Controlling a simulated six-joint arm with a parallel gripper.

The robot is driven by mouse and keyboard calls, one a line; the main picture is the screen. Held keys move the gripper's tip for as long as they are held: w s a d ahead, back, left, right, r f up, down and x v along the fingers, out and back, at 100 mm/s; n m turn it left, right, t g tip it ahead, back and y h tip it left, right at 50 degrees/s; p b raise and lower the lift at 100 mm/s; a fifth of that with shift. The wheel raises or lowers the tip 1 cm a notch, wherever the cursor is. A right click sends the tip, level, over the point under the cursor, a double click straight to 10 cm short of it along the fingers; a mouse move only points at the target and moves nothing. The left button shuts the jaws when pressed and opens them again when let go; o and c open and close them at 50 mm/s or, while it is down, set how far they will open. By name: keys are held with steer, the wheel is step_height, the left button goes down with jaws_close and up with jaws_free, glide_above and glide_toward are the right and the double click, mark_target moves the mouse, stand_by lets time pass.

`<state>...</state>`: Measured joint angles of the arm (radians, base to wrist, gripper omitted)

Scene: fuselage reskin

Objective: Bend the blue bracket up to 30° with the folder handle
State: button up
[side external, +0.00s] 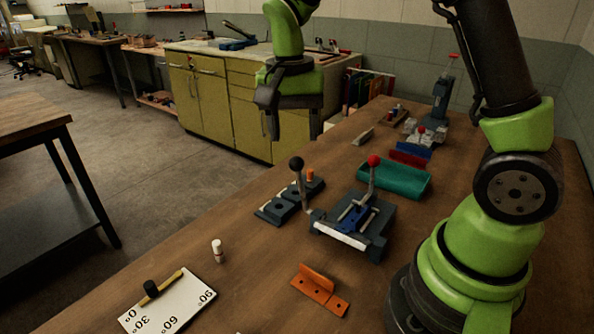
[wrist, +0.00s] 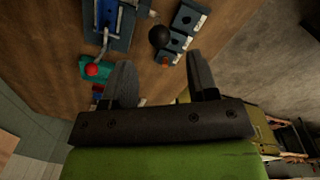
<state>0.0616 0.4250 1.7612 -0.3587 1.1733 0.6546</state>
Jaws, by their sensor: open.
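The folder (side external: 352,228) is a dark grey bench tool with a pale front bar. It stands on the wooden table in the side view. The blue bracket (side external: 357,216) lies in it, looking flat, and also shows in the wrist view (wrist: 104,16). A second lever has a red knob (side external: 374,160). My gripper (side external: 293,135) is open and empty, above and behind the folder. In the wrist view the black knob (wrist: 160,37) appears beyond the gap between the fingers (wrist: 160,78).
An orange bracket (side external: 318,288) and an angle card (side external: 170,302) marked 0° to 90° lie in front. Dark blocks with holes (side external: 285,205) sit left of the folder. A teal tray (side external: 395,181) lies behind it.

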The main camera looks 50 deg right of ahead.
mark_target(297, 172)
steer(key=f, duration=0.8)
steer(key=shift+s+d+f, duration=0.1)
steer(key=shift+s+f, duration=0.1)
steer(key=shift+f, duration=0.1)
jaws_close()
